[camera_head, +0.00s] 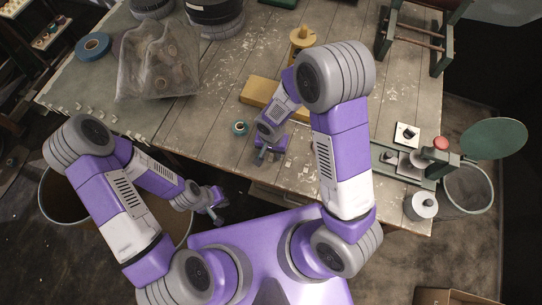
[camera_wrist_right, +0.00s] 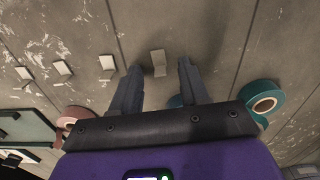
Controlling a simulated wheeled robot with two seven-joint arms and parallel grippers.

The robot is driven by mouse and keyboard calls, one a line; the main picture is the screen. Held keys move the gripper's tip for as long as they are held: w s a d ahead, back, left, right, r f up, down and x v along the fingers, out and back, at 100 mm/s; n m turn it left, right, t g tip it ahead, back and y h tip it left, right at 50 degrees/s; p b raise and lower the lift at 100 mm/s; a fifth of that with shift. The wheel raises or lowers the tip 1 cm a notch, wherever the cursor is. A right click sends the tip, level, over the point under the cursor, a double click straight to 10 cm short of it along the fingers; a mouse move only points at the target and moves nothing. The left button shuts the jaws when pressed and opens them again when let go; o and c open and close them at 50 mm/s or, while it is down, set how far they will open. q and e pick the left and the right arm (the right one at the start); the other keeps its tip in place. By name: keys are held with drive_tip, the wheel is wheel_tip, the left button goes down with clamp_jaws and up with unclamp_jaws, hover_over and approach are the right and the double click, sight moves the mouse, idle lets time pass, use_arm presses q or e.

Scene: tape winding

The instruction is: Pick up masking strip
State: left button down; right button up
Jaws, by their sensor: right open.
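Several small pale masking strips lie in a row on the wooden table. In the right wrist view one strip (camera_wrist_right: 158,63) lies between and just beyond my open fingertips, with a gap on both sides. Other strips (camera_wrist_right: 107,64) lie to its left. My right gripper (camera_wrist_right: 157,70) is empty and points down at the table. In the head view my right gripper (camera_head: 271,157) is over the table's front part, and strips (camera_head: 305,169) show to its right. My left gripper (camera_head: 219,207) is off the front edge, too small to read its jaws.
A teal tape roll (camera_head: 240,128) lies left of my right gripper; a teal roll (camera_wrist_right: 265,97) also shows in the wrist view. A yellow block (camera_head: 258,93) is behind. A bag of rolls (camera_head: 155,65) and a blue roll (camera_head: 94,46) are at left. A green-based device (camera_head: 410,160) stands at right.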

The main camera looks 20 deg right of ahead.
sight(271, 154)
drive_tip(key=shift+f, duration=0.1)
clamp_jaws()
idle(0.5)
wheel_tip(271, 154, up, 10)
drive_tip(key=p, duration=0.2)
idle(0.5)
drive_tip(key=shift+r+p, duration=1.35)
drive_tip(key=shift+r, duration=0.3)
drive_tip(key=shift+r, duration=0.15)
